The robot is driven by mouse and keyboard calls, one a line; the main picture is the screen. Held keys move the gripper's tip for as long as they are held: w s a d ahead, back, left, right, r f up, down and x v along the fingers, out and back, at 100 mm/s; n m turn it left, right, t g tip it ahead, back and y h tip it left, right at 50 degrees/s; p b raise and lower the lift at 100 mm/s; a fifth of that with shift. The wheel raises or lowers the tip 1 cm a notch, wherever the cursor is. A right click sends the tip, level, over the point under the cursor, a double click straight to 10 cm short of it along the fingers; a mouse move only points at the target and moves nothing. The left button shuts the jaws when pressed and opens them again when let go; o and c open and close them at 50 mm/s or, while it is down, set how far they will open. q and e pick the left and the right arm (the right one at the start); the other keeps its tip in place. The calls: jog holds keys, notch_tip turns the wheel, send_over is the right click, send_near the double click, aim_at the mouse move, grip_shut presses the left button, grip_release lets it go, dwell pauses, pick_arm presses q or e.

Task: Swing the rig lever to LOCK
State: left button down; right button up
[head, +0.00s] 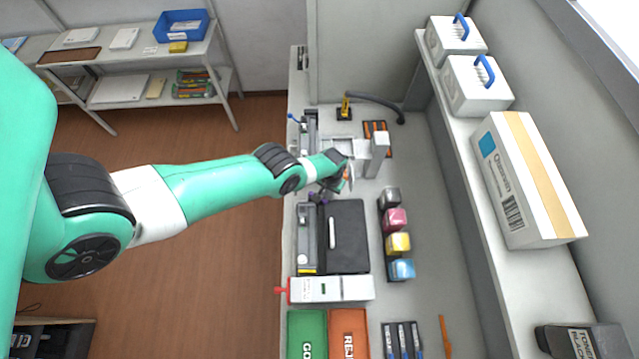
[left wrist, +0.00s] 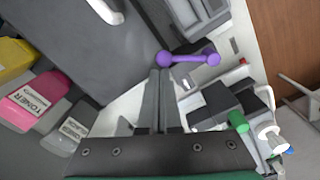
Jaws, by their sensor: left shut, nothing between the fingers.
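A purple lever (left wrist: 188,58) with rounded ends lies just past my left fingertips in the left wrist view. Its left end is right by the tips; I cannot tell whether they touch. No LOCK marking is readable. My left gripper (left wrist: 160,75) is shut and empty, pointing toward the lever. In the head view my left gripper (head: 330,187) is over the bench, beside the rig near the black panel, and the arm hides part of the rig. My right gripper is not in view.
Pink toner (head: 395,219) and yellow toner (head: 398,243) cartridges stand in a row to the right. A black panel (head: 347,238) with a white handle lies in front. A green knob (left wrist: 238,121) is close to the gripper.

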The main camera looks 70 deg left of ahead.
pick_arm(q)
jog(key=shift+s+d+r+p, duration=0.1)
jog(key=shift+s+d+p, duration=0.2)
jog(key=shift+p, duration=0.2)
jog(key=shift+d, duration=0.15)
jog(key=shift+s, duration=0.1)
jog(key=shift+s+d+p, duration=0.2)
jog(key=shift+d+p, duration=0.05)
jog(key=shift+p, duration=0.25)
jog(key=shift+s+d, duration=0.1)
